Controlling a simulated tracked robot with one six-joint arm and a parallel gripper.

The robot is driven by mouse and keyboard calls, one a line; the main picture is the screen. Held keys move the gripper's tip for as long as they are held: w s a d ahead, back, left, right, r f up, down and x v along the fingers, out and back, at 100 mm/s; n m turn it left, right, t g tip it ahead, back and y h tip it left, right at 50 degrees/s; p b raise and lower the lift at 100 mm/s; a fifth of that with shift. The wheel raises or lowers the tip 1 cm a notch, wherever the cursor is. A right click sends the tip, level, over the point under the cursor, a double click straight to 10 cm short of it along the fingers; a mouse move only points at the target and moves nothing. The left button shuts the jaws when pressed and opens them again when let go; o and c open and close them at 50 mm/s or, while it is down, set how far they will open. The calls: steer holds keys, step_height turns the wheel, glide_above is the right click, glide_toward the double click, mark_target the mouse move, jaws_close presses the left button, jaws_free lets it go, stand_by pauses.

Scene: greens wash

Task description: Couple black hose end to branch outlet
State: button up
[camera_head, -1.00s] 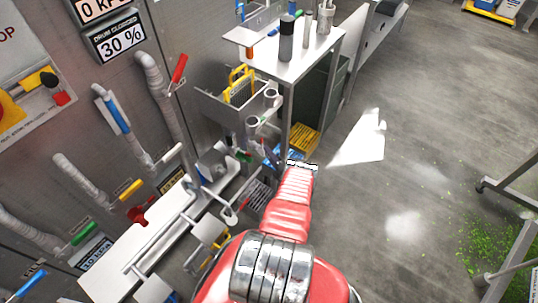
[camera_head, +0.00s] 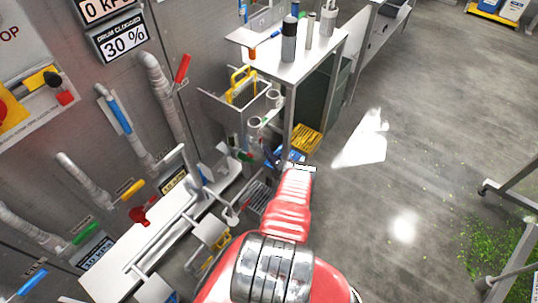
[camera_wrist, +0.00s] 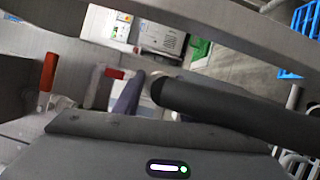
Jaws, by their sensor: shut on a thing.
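In the wrist view the black hose end (camera_wrist: 220,106) lies slantwise between the jaws of my gripper (camera_wrist: 165,85). The jaws are shut on it. Its pale ringed tip points left, close to a blurred grey-purple pipe stub (camera_wrist: 128,96) that may be the branch outlet. I cannot tell whether they touch. A red handle (camera_wrist: 48,72) stands left of the stub.
A steel bench (camera_head: 318,42) with bottles stands beyond the arm. A yellow crate (camera_head: 306,139) sits on the floor by its leg. Wall pipes carry coloured handles, including a red one (camera_head: 181,68). A white ledge (camera_head: 110,262) runs along the left.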

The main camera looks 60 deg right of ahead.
steer(key=shift+w+d+r, duration=0.1)
steer(key=shift+w+d, duration=0.05)
steer(key=shift+w, duration=0.95)
steer(key=o, duration=1.4)
steer(key=shift+c, duration=0.2)
steer(key=shift+s, duration=0.1)
steer(key=v, duration=1.3)
steer(key=shift+s, duration=0.25)
steer(key=shift+s, duration=0.1)
